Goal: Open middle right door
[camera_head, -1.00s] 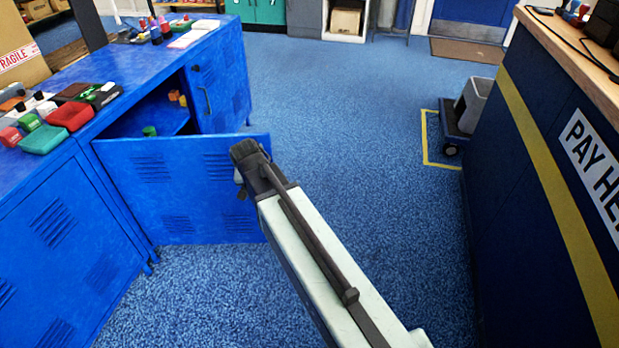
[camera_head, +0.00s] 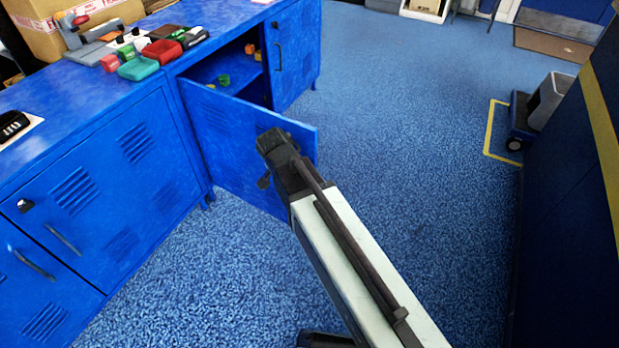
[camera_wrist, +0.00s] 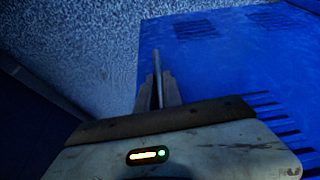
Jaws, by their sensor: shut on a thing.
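The middle right door (camera_head: 228,140) is a blue metal cabinet door with vent slots. It stands well open, swung out from its hinge on the left, and part of the shelved inside shows behind it. My gripper (camera_head: 266,178) is at the outer face of the door, near its free edge. In the wrist view my gripper (camera_wrist: 157,92) has its fingers closed on a thin bar, the door's handle (camera_wrist: 156,60), with the blue door to its right. The arm hides part of the door in the head view.
Small coloured blocks (camera_head: 224,80) sit inside the open compartment. Closed blue cabinet doors (camera_head: 85,190) stand at the left and another door (camera_head: 292,55) beyond the opening. A dark blue counter (camera_head: 565,220) and a wheeled trolley (camera_head: 522,125) are at the right. Carpet between is clear.

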